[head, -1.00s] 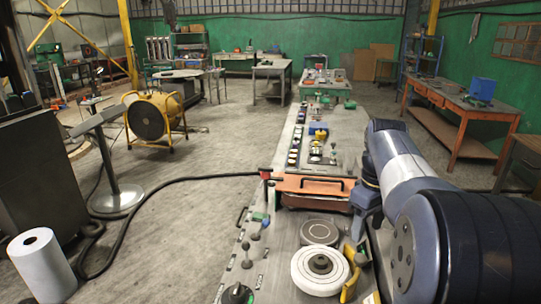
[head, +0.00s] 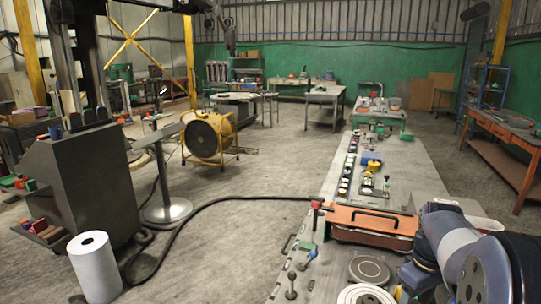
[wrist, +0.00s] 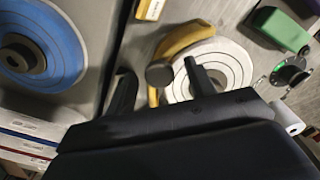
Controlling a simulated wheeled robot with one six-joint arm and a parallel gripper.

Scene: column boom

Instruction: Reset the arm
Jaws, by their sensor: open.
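Past the fingers lie a white ringed disc (wrist: 222,66) and a curved yellow thing (wrist: 180,40). In the head view my arm runs along the lower right, and its gripper does not show there. The white disc (head: 366,295) is cut by the bottom edge of the head view.
A black hose (head: 235,200) trails over the floor from the bench.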

